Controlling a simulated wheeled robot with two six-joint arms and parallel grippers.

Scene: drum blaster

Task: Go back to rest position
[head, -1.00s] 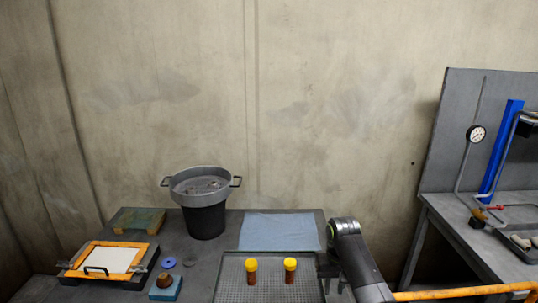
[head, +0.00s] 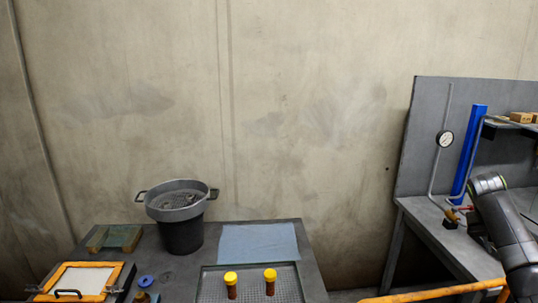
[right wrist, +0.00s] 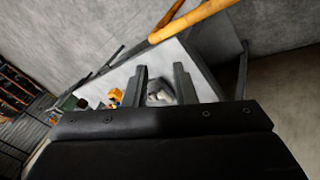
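My right arm comes in at the right edge of the head view, in front of the right bench. In the right wrist view my right gripper (right wrist: 162,82) has its two fingers apart, with nothing held between them. A grey rounded object shows beyond the gap between them. My right gripper's fingers are small and unclear in the head view. My left gripper is in neither view.
On the left table stand a black bucket with a metal sieve (head: 177,200), an orange-framed box (head: 82,279), a blue cloth (head: 259,243) and a mesh tray (head: 206,282) with two yellow-capped bottles (head: 231,284). An orange rail (head: 440,292) runs below the right bench (head: 455,237).

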